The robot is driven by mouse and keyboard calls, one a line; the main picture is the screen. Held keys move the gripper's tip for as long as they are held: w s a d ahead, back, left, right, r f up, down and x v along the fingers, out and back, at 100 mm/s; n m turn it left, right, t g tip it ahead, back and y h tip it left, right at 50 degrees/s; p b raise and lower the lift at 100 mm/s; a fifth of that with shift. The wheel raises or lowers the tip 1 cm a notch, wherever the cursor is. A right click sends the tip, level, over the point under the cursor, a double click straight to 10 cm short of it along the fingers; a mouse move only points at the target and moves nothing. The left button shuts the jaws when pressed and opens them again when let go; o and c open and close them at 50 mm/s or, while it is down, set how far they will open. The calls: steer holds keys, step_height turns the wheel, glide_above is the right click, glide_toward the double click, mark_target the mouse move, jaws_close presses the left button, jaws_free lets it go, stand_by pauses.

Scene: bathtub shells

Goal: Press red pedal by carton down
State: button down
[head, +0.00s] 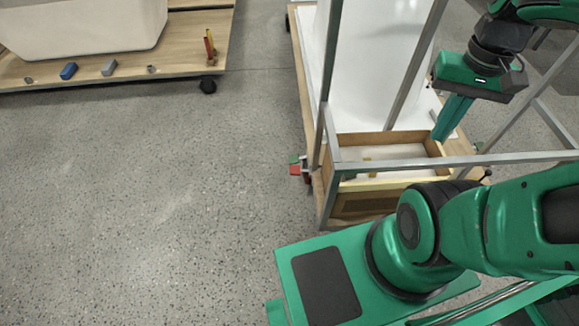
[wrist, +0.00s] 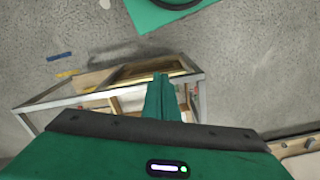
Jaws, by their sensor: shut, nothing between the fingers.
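A small red pedal-like block (head: 296,170) sticks out low at the left side of the wooden cart, beside a metal frame leg, with a small green piece (head: 293,159) just above it. I cannot make out a clear carton; an open wooden box (head: 336,141) stands inside the frame, right of the red block. My gripper (head: 438,138) points down at the box's right end, well right of the red block. In the wrist view its green fingers (wrist: 160,76) are together and empty, over the frame and box. I cannot see the red block there.
A grey metal frame (head: 460,161) surrounds the box, its front bar crossing before my gripper. A white shell (head: 360,60) stands behind. Another wooden cart (head: 195,50) with a white tub (head: 80,25) is at the upper left. The grey floor left of the frame is clear.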

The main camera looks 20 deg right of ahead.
steer(key=shift+d, duration=0.3)
